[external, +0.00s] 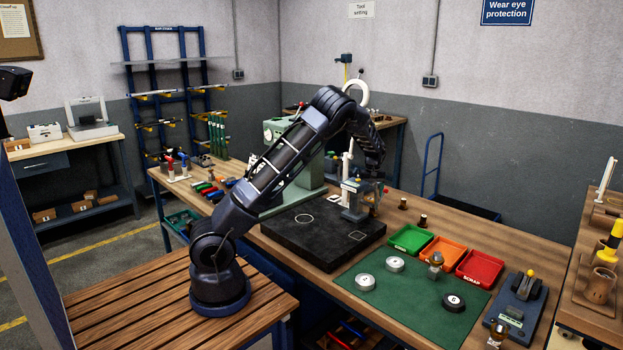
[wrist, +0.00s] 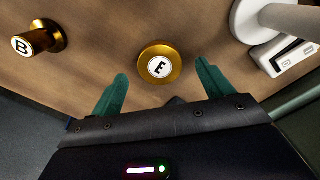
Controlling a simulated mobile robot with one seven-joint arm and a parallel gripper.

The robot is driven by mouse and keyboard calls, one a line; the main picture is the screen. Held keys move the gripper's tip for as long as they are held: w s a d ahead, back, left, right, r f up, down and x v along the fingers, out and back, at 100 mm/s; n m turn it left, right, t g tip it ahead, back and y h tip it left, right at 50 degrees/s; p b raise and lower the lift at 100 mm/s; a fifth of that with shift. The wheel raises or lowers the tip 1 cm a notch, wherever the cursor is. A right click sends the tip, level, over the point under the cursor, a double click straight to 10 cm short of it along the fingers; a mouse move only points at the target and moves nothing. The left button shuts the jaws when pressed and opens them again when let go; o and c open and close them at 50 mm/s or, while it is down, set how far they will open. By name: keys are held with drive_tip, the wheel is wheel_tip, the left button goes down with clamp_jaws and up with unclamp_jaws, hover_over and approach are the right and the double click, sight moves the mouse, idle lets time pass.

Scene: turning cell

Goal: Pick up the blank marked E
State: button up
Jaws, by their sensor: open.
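In the wrist view the blank marked E (wrist: 160,65) is a brass-coloured round piece with a white label on its top face. It stands on the wooden bench top. My gripper (wrist: 162,72) is open, with one green finger on each side of the blank in the picture. I cannot tell whether the fingertips are down at its height or touching it. In the external view my gripper (external: 373,172) hangs over the bench behind the black plate, and its fingers are hard to make out. I cannot pick out the E label there.
A brass blank marked B (wrist: 38,40) stands left of E. A white round base with a post (wrist: 272,20) is close on the right. In the external view a black plate (external: 300,250), a green tray (external: 392,243) and a green mat (external: 405,310) lie nearer the camera.

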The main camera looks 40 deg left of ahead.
wheel_tip(320, 180, down, 2)
drive_tip(key=shift+f, duration=0.25)
drive_tip(key=c, duration=1.5)
drive_tip(key=shift+o, duration=0.2)
drive_tip(key=shift+r, duration=0.1)
